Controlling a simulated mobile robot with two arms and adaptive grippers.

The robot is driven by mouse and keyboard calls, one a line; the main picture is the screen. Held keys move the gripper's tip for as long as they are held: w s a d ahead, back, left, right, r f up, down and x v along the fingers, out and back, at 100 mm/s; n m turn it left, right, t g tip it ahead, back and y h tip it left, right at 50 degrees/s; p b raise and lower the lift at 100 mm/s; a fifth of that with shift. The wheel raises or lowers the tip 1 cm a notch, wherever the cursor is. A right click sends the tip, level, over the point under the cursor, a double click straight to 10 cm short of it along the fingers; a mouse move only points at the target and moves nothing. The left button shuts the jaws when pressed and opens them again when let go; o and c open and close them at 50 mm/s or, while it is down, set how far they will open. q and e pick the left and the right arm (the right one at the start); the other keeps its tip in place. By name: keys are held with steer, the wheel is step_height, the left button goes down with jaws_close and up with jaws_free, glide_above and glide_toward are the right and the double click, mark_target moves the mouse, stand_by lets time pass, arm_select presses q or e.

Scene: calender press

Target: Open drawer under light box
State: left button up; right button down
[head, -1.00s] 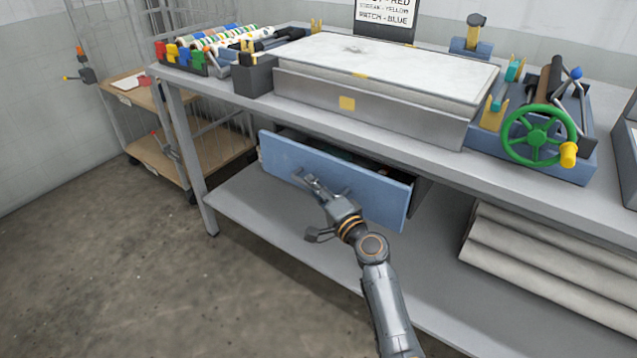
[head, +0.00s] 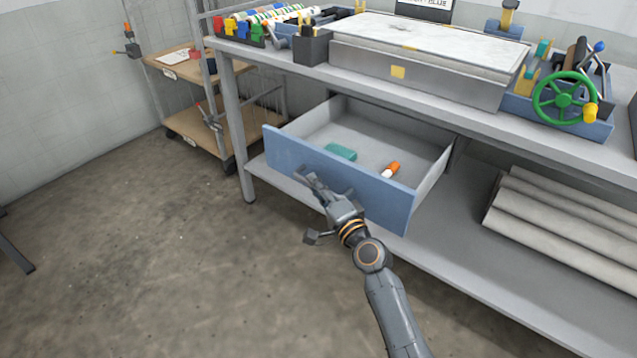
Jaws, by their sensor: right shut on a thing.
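The blue-fronted drawer (head: 290,150) under the light box (head: 440,88) stands far out from below the bench top. Its grey inside shows, with a green block (head: 341,152) and an orange-and-white small object (head: 390,170) on its floor. My right gripper (head: 310,183) is at the drawer's front face and shut on the drawer handle, which is mostly hidden by the fingers. My left gripper is not in view.
The bench (head: 480,128) holds a rack of coloured items (head: 262,22) and a press with a green handwheel (head: 566,98). Grey rolls (head: 560,220) lie on the lower shelf at right. A wooden-shelved cart (head: 185,68) stands at left. The floor in front is largely clear.

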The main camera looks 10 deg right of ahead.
steer(key=shift+s+a+f, duration=0.1)
steer(key=shift+s+a, duration=0.15)
steer(key=shift+a, duration=0.05)
steer(key=c, duration=1.4)
jaws_free()
steer(key=shift+o, duration=0.2)
steer(key=v, duration=1.2)
